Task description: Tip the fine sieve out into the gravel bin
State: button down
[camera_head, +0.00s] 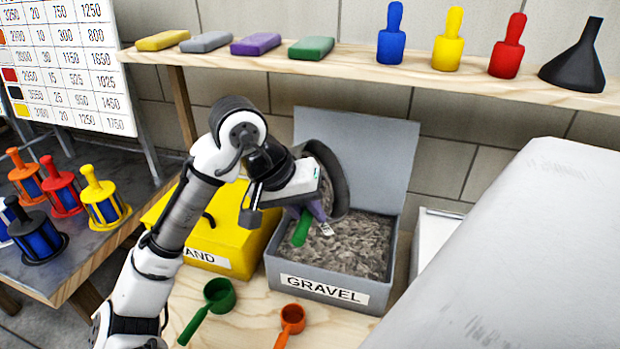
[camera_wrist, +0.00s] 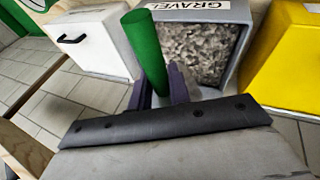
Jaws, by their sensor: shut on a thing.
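The gravel bin (camera_head: 330,290) is an open grey box with its lid raised, and grey gravel lies in it. It also shows in the wrist view (camera_wrist: 226,12). My gripper (camera_head: 316,212) has purple fingers and is shut on a green handle (camera_head: 302,228) above the bin. The fingers clasp the handle in the wrist view too (camera_wrist: 147,55). A dark round sieve (camera_head: 342,172) is tilted steeply on its side beside my gripper, over the back of the bin, with grey stony material inside its rim. Its join to the handle is hidden by my gripper.
A yellow sand bin (camera_head: 180,232) with a closed lid stands left of the gravel bin. A green scoop (camera_head: 219,293) and an orange scoop (camera_head: 293,318) lie in front. A shelf (camera_head: 350,58) runs behind. A white box (camera_head: 432,235) stands to the right.

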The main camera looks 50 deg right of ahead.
jog(key=shift+s+r+t+y+p, duration=0.1)
jog(key=shift+r+t+y+p, duration=0.2)
jog(key=shift+r+t+p, duration=0.35)
jog(key=shift+s+d+r+m+t+y+p, duration=0.3)
jog(key=shift+s+r+t+y+p, duration=0.3)
jog(key=shift+t+p, duration=0.65)
jog(key=shift+s+d+r+m+t+y+p, duration=0.15)
jog(key=shift+s+d+r+t+y+p, duration=0.2)
jog(key=shift+s+r+t+y+p, duration=0.8)
jog(key=shift+w+d+r+m+t+h+p, duration=0.1)
jog(key=shift+d+m+t+p, duration=0.2)
jog(key=shift+t+p, duration=1.05)
jog(key=shift+g+p, duration=0.45)
jog(key=shift+g, duration=0.05)
notch_tip(320, 180, up, 4)
jog(key=n+g+h, duration=0.1)
jog(key=g+h, duration=0.2)
jog(key=g, duration=0.2)
jog(key=n+g+h, duration=0.1)
jog(key=g+h, duration=0.2)
jog(key=g, duration=0.3)
jog(key=n+g+h, duration=0.1)
jog(key=g+h, duration=0.2)
jog(key=g, duration=0.2)
jog(key=shift+n+g+h, duration=0.25)
jog(key=shift+g+h, duration=0.05)
jog(key=shift+h, duration=0.05)
